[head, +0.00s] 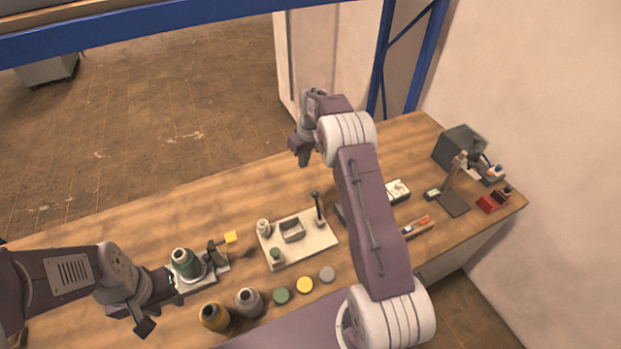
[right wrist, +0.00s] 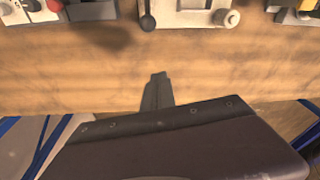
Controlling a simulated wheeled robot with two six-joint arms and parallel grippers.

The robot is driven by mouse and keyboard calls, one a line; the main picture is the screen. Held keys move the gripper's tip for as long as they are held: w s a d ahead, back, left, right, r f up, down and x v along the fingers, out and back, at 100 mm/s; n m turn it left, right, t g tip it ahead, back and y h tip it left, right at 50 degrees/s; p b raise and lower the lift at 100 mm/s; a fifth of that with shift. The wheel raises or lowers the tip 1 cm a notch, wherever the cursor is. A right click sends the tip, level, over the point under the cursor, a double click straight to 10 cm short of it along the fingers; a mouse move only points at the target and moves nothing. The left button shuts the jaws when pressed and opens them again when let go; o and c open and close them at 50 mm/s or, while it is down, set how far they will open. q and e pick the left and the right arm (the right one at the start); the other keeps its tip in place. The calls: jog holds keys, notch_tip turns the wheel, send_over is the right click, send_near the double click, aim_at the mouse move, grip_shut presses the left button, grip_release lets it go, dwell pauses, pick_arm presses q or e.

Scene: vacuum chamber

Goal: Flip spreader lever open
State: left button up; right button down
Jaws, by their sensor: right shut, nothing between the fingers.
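A pale fixture plate (head: 300,246) lies on the wooden table and carries an upright dark lever with a round black knob (head: 315,194), which I take for the spreader lever. In the right wrist view the lever (right wrist: 148,21) shows at the top edge, with the plate cut off. My right gripper (head: 303,157) is shut and empty, above the table's far side, behind the plate and apart from the lever. My left gripper (head: 146,322) is low at the left; its finger opening is unclear.
A holder with a green cone (head: 186,262) and a yellow-tipped lever (head: 231,237) stands left of the plate. Spools (head: 248,302) and coloured discs (head: 304,285) lie in front. A dark grey machine (head: 459,148) stands at the right. The table's far strip is clear.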

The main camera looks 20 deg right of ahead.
aim_at(317, 205)
pick_arm(q)
jog(key=shift+s+r, duration=0.1)
jog(key=shift+r, duration=0.3)
pick_arm(e)
jog(key=shift+s+d+f, duration=0.3)
jog(key=shift+s+d, duration=0.1)
jog(key=shift+s, duration=0.05)
pick_arm(q)
jog(key=shift+a, duration=0.1)
